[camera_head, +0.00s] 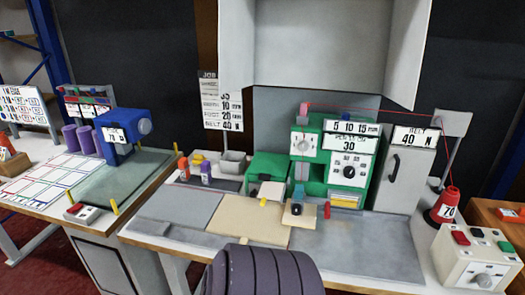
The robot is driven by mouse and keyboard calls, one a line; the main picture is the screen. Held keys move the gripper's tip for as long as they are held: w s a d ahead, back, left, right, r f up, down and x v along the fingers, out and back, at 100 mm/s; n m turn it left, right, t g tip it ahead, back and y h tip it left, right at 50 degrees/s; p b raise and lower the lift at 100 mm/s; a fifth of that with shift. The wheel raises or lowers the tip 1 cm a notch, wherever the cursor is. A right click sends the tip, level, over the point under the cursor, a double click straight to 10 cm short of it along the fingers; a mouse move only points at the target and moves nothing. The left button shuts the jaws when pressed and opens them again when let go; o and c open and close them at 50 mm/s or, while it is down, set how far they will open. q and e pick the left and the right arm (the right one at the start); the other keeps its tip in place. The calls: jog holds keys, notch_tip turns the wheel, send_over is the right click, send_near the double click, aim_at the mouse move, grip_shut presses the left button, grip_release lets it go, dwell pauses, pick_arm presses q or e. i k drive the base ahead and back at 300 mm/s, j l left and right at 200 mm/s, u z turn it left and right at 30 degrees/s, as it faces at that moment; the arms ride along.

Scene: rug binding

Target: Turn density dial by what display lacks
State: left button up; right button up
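The green machine (365,189) stands at the back of the middle table. Its display (349,145) has a label that seems to read density and shows 30. A round black dial (349,171) sits on the white panel below it. The scale above (352,127) reads 5 10 15 mm. Neither of my grippers is in view, and nothing touches the dial.
A red cone (445,206) marked 70 and a button box (476,256) stand at the right. A dark purple ribbed roll (264,270) fills the bottom middle. A blue machine (123,131) stands left. The grey tabletop before the dial is mostly clear.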

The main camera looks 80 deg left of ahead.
aim_at(349, 172)
jog(key=k+j+u, duration=0.1)
jog(key=u, duration=2.3)
